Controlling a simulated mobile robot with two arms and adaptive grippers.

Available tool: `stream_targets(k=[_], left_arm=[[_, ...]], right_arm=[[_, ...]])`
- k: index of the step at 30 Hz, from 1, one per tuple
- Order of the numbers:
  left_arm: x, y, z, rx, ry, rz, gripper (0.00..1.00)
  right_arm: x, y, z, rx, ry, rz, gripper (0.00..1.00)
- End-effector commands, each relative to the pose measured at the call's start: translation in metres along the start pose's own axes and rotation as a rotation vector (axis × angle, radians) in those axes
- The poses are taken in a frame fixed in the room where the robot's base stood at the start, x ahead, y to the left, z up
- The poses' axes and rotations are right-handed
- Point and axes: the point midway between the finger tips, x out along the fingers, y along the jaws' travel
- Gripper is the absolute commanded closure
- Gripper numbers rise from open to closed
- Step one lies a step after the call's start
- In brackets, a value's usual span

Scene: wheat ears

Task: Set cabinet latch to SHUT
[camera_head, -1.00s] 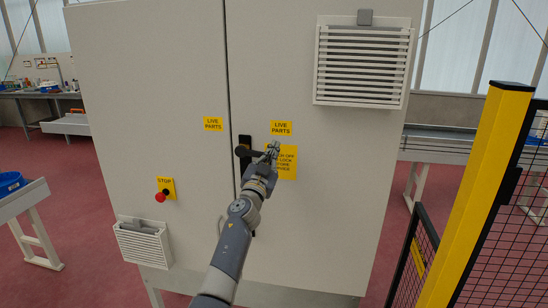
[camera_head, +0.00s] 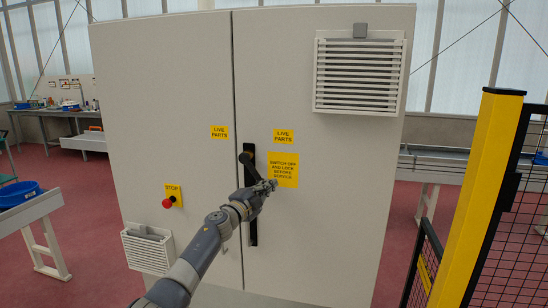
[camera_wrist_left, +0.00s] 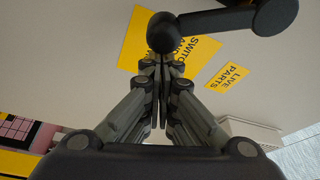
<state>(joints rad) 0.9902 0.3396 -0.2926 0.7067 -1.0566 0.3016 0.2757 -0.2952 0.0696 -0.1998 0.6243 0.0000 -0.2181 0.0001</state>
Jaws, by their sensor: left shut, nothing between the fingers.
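The cabinet latch is a black lever (camera_head: 247,160) on a tall black plate (camera_head: 253,232) at the seam of the grey cabinet's doors. From its round pivot the lever appears to slant down to the right, its lower end partly hidden by my gripper. In the left wrist view the lever (camera_wrist_left: 225,18) crosses the top, with its round end knob (camera_wrist_left: 162,32) just beyond my fingertips. My left gripper (camera_head: 272,185) is shut and empty, close by the knob; I cannot tell whether it touches. My right gripper is out of view.
Yellow warning labels (camera_head: 284,170) are on the doors. A red stop button (camera_head: 168,203) is on the left door and a vent (camera_head: 360,75) at upper right. A yellow post (camera_head: 480,190) with black mesh fencing stands at right. A table (camera_head: 30,215) is at left.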

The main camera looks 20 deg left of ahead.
Motion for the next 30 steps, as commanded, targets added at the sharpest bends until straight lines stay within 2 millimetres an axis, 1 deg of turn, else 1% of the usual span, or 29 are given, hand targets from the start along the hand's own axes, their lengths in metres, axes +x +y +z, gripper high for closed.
stream_targets(k=[1, 4, 9, 15, 21, 30], left_arm=[[-0.002, 0.003, 0.007, 0.044, -0.004, 0.016, 1.00], [-0.005, 0.007, 0.016, 0.134, -0.003, 0.047, 1.00], [-0.011, 0.013, 0.031, 0.280, -0.002, 0.099, 1.00], [-0.017, 0.016, 0.047, 0.429, -0.002, 0.150, 1.00], [-0.021, 0.017, 0.060, 0.535, -0.002, 0.188, 1.00], [-0.024, 0.017, 0.068, 0.612, -0.001, 0.215, 1.00]], right_arm=[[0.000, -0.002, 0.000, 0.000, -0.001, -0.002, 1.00], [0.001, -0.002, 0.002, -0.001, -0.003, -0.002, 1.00], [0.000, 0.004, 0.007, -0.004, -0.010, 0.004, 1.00], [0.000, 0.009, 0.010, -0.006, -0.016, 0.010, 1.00], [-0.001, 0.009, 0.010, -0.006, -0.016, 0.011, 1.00], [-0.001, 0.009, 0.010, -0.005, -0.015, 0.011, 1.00]])
